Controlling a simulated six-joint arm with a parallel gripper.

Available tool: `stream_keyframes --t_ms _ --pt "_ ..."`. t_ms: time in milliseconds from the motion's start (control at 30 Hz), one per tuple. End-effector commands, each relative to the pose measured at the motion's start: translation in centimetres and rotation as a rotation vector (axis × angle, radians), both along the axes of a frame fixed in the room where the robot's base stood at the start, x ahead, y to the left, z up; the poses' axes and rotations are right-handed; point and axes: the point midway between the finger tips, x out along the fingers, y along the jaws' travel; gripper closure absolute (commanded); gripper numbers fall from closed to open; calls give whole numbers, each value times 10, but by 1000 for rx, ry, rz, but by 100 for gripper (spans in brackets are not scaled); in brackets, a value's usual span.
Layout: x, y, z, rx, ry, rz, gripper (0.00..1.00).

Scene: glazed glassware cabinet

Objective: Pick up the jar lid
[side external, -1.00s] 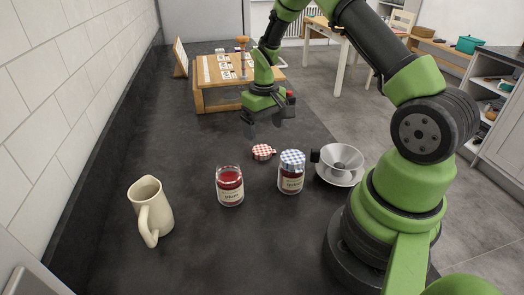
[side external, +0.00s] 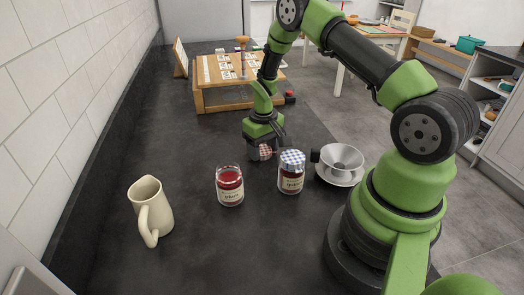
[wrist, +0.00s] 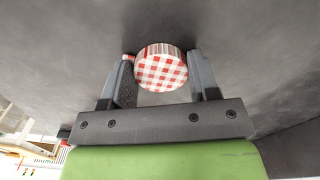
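The jar lid (side external: 265,152) is round with a red-and-white check and lies on the dark counter, partly hidden by my gripper in the side view. In the wrist view the lid (wrist: 161,70) sits between the two fingertips, its checked top facing the camera. My gripper (side external: 267,150) points down with its fingers low, one on each side of the lid. In the wrist view my gripper (wrist: 161,75) looks open around the lid, with little room at the sides. Firm contact is not visible.
An open jar of red jam (side external: 230,187) and a jar with a blue checked lid (side external: 291,173) stand nearby. A cream jug (side external: 150,210) stands front left; a wooden stand (side external: 220,104) is behind.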

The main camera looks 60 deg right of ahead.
Motion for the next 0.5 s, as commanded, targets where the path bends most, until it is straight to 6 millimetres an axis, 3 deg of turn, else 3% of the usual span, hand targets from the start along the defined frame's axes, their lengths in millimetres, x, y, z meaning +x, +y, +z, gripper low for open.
stream_keyframes --t_ms 333,500 --pt "0 0 1 0 0 0 67" --pt "1 0 12 -1 -2 -1 67"
